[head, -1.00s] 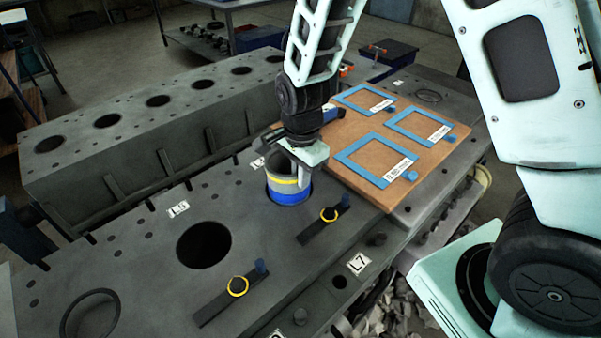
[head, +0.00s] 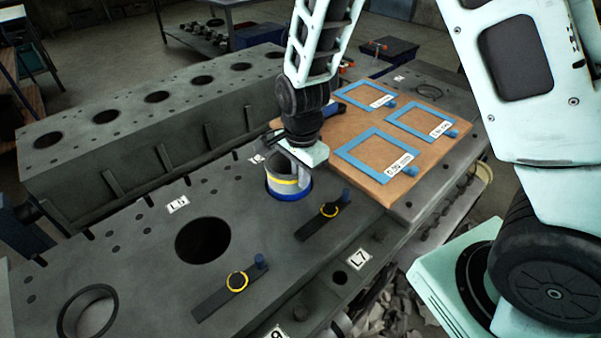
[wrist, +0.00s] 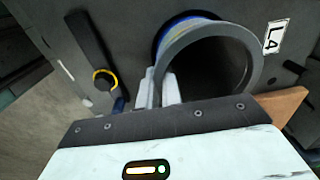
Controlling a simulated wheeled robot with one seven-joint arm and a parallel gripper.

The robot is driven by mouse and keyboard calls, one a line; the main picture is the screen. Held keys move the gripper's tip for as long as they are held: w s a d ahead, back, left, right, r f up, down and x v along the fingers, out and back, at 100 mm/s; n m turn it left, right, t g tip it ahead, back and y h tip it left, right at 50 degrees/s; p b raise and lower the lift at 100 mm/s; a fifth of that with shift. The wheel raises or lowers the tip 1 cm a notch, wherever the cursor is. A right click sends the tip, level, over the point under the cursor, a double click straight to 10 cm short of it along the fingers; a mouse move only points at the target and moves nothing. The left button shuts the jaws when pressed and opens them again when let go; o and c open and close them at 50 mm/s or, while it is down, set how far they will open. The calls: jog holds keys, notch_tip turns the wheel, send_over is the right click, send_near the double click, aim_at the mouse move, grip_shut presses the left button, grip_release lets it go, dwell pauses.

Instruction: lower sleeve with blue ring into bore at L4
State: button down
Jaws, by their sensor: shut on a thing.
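The sleeve (head: 290,176) is a grey cylinder with a yellow band and a blue ring low on it. It stands in the bore at L4, and only part of the blue ring shows above the block's top face. My gripper (head: 297,158) is shut on the sleeve's wall from above. In the wrist view, the gripper fingers (wrist: 158,90) pinch the near wall of the sleeve (wrist: 212,45), and the L4 label (wrist: 275,37) is beside it. The bore's edge is mostly hidden by the sleeve.
An open empty bore (head: 203,241) lies to the left. Clamp bars with yellow rings (head: 237,281) lie on the block (head: 150,285). A brown board (head: 375,190) with blue frames (head: 375,158) is right of the sleeve. A second block (head: 130,130) stands behind.

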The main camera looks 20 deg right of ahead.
jog(key=shift+f, duration=0.25)
jog(key=shift+f+b, duration=0.5)
jog(key=shift+f, duration=0.2)
dwell(0.7)
